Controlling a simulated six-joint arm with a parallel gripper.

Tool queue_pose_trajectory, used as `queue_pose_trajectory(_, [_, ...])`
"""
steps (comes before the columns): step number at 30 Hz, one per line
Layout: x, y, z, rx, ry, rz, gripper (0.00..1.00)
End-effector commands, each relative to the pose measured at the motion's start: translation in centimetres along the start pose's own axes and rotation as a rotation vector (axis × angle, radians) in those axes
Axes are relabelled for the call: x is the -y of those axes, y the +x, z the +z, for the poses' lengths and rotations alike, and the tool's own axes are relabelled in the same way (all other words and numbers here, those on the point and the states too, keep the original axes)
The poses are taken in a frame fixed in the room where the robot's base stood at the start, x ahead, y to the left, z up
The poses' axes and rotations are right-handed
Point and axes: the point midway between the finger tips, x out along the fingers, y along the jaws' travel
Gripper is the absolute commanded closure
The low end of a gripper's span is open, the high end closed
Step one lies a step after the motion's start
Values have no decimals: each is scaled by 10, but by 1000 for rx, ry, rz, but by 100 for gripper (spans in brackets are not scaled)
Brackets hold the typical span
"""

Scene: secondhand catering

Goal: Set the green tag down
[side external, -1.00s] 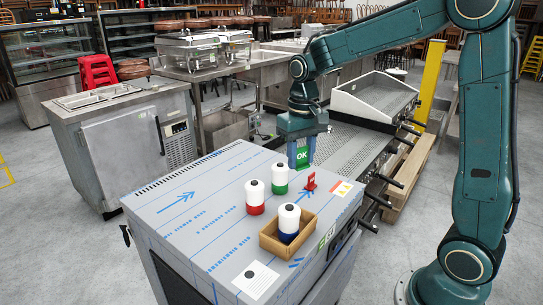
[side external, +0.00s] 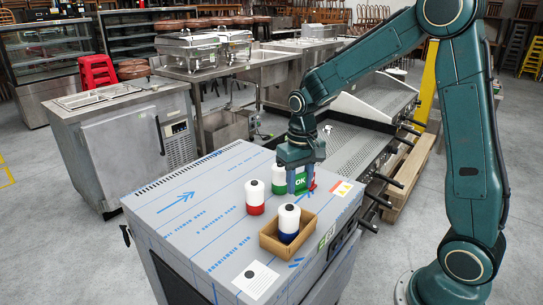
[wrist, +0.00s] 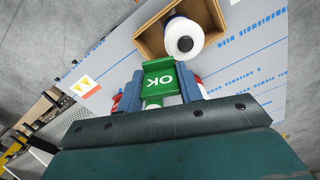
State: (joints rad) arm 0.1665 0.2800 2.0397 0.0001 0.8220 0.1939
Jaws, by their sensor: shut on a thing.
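The green tag (side external: 300,182), marked "OK", is held upright between the fingers of my gripper (side external: 300,178). In the side external view it is low over the worktop, at or just above the surface; I cannot tell if it touches. The wrist view shows the tag (wrist: 162,82) between the two blue fingers of my gripper (wrist: 163,85). A white spool with a green base (side external: 279,180) stands just left of and behind the tag, partly hidden. A red tag (side external: 313,183) is mostly hidden behind my gripper.
A white spool with a red base (side external: 254,197) stands left on the worktop (side external: 190,230). A cardboard box (side external: 268,240) holds a white spool with a blue base (side external: 288,222), near the tag. A paper card (side external: 256,279) lies at the front. The worktop's left side is clear.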

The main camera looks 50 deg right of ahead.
Motion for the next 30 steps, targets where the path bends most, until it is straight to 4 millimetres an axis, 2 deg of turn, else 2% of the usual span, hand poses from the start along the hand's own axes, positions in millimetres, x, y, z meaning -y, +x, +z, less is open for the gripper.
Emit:
queue_pose_trajectory(28, [0, 12, 0, -1, 0, 0, 90])
queue_pose_trajectory(29, [0, 12, 0, -1, 0, 0, 60])
queue_pose_trajectory(30, [0, 12, 0, -1, 0, 0, 52])
